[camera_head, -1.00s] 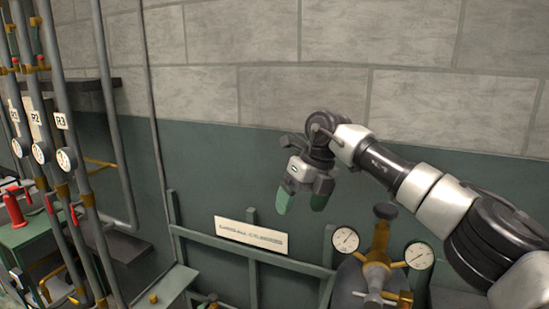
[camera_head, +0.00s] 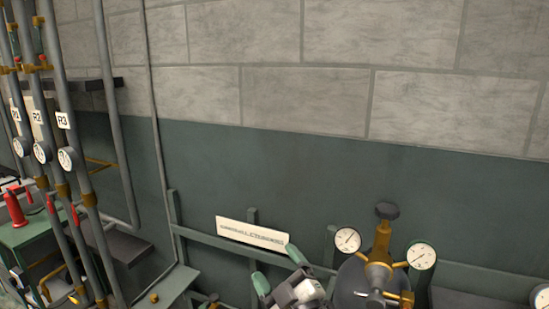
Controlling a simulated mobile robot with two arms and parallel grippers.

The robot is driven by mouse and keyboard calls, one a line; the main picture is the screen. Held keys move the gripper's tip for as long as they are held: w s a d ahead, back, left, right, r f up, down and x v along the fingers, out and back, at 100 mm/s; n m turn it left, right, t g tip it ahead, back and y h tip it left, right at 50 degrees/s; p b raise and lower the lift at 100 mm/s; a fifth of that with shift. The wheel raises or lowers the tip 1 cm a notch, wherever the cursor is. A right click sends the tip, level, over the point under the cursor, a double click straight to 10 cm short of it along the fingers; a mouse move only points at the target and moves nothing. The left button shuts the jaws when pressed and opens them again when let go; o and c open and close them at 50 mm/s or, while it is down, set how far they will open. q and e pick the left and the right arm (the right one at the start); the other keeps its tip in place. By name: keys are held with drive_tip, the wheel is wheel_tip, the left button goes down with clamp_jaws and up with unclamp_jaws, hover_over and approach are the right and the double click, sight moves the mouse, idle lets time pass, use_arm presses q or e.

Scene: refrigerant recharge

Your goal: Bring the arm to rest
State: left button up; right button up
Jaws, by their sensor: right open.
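My right gripper (camera_head: 276,269) is low in the head view, at the bottom edge, just left of the gas cylinder's valve. Its two green fingertips stand apart with nothing between them, so it is open and empty. They point up and to the left, in front of the green rail and just below the white sign plate (camera_head: 252,232). My left gripper is not in view.
A brass regulator (camera_head: 379,262) with two round gauges (camera_head: 421,256) tops a dark cylinder close right of the gripper. Several vertical pipes with gauges and labels R2 and R3 (camera_head: 63,120) stand at left. A red tool (camera_head: 14,208) sits on a green bench. The wall above is clear.

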drive_tip(key=s+d+f+m+g+h, duration=0.7)
drive_tip(key=s+d+f+m+h, duration=0.35)
drive_tip(key=d+f, duration=0.45)
drive_tip(key=s+d+f+m+g, duration=0.1)
drive_tip(key=s+d+f+g, duration=0.25)
drive_tip(key=s, duration=0.65)
drive_tip(key=s+d+f+m+g, duration=0.2)
drive_tip(key=s+f+g, duration=0.25)
drive_tip(key=s, duration=0.55)
wheel_tip(320, 180, down, 24)
drive_tip(key=r+g, duration=0.1)
drive_tip(key=s+d+f+g, duration=0.1)
drive_tip(key=s+d+f, duration=0.1)
drive_tip(key=s+f, duration=1.5)
drive_tip(key=shift+d+f+n+g, duration=0.2)
drive_tip(key=shift+f+n+g, duration=0.25)
drive_tip(key=shift+f, duration=0.4)
